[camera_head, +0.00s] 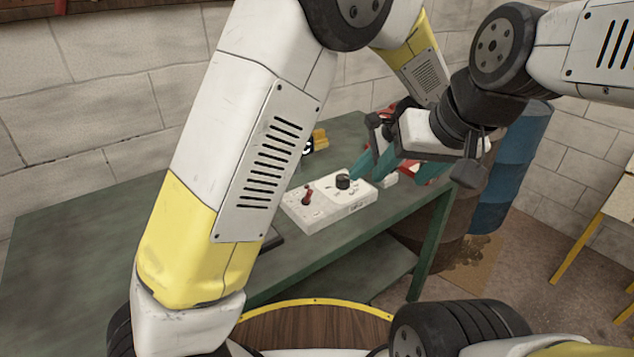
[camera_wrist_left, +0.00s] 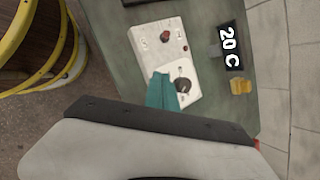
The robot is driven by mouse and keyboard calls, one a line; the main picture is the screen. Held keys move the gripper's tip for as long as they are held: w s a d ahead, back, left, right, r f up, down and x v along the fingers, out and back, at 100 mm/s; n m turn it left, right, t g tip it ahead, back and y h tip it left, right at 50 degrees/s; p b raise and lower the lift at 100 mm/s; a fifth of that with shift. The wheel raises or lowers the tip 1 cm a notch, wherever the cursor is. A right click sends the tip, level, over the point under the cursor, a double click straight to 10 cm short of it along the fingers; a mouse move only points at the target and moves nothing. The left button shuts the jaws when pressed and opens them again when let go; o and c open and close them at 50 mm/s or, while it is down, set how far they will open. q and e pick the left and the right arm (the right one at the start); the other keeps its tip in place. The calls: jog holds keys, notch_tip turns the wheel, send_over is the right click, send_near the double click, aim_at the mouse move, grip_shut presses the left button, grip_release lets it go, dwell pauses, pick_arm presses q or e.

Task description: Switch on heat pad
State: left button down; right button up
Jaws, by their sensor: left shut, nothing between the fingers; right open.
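The heat pad (camera_head: 328,202) is a white box on the green bench, with a red toggle (camera_head: 307,195) and a black knob (camera_head: 343,181) on its top. In the left wrist view the red toggle (camera_wrist_left: 165,37) and the knob (camera_wrist_left: 183,85) show clearly. A dark display (camera_wrist_left: 231,46) beside the box reads 20 C. My left gripper (camera_head: 354,177) is shut and empty, its teal fingertips close beside the knob; whether they touch it I cannot tell. In the left wrist view its fingers (camera_wrist_left: 161,77) are together.
The green bench (camera_head: 90,235) has free room to the left. A yellow object (camera_head: 320,138) stands behind the heat pad. Something red (camera_head: 432,172) lies by the right gripper, mostly hidden. A blue barrel (camera_head: 515,165) and a brown barrel (camera_head: 430,240) stand past the bench's right end.

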aim_at(308, 196)
pick_arm(q)
jog(key=shift+s+d+f, duration=0.1)
jog(key=shift+d+f, duration=0.05)
jog(key=shift+d, duration=0.1)
jog(key=x, duration=0.9)
jog(key=shift+a+f, duration=0.1)
jog(key=shift+f, duration=0.1)
jog(key=a, duration=0.3)
jog(key=shift+a+r, duration=0.15)
jog(key=shift+r, duration=0.05)
jog(key=shift+a+r, duration=0.1)
jog(key=shift+a, duration=0.3)
